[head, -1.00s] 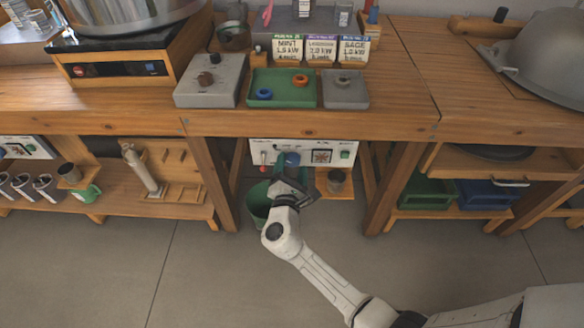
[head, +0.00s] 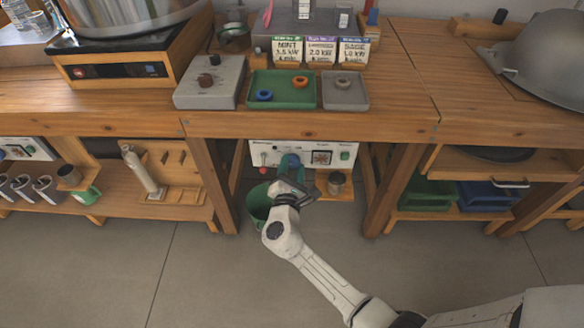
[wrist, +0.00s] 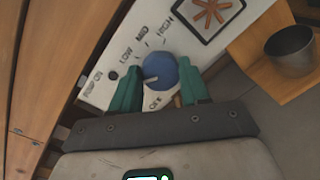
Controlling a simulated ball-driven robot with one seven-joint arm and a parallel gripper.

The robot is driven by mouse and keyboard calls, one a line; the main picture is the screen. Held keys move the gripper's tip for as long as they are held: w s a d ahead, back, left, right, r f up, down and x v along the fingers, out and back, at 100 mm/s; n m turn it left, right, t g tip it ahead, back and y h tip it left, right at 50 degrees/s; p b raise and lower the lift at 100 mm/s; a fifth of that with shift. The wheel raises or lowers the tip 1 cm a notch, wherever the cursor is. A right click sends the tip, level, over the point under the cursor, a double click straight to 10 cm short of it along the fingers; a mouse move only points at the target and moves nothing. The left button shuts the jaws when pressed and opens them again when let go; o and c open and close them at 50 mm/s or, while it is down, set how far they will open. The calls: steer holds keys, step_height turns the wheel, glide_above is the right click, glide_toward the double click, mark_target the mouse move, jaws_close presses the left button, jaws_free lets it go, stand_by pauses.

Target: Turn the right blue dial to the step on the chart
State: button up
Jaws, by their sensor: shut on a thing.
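My gripper (wrist: 160,86) is shut on the dial, one green finger on each side. In the head view, my gripper (head: 290,168) is at the panel and covers most of the dial. Chart cards (head: 321,50) for mint, lavender and sage with kW values stand on the bench; their small print is hard to read.
A star-shaped spice picture (wrist: 208,14) is beside the dial. A green bucket (head: 257,203) is below left. Table legs (head: 391,190) flank the space; the bench top (head: 300,122) overhangs it.

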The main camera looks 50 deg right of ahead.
steer(key=shift+f+m+b, duration=0.15)
steer(key=shift+m+b, duration=0.25)
steer(key=shift+b, duration=0.2)
steer(key=m+b, duration=0.2)
steer(key=b, duration=0.1)
steer(key=shift+f+m, duration=0.1)
steer(key=shift+m, duration=0.3)
steer(key=shift+s+d+m+y+b, duration=0.1)
steer(key=shift+m+y+b, duration=0.2)
steer(key=shift+m+b, duration=1.65)
steer(key=o, duration=1.1)
steer(key=shift+r, duration=0.2)
steer(key=shift+c, duration=0.2)
steer(key=p+v, duration=0.2)
steer(key=v, duration=0.9)
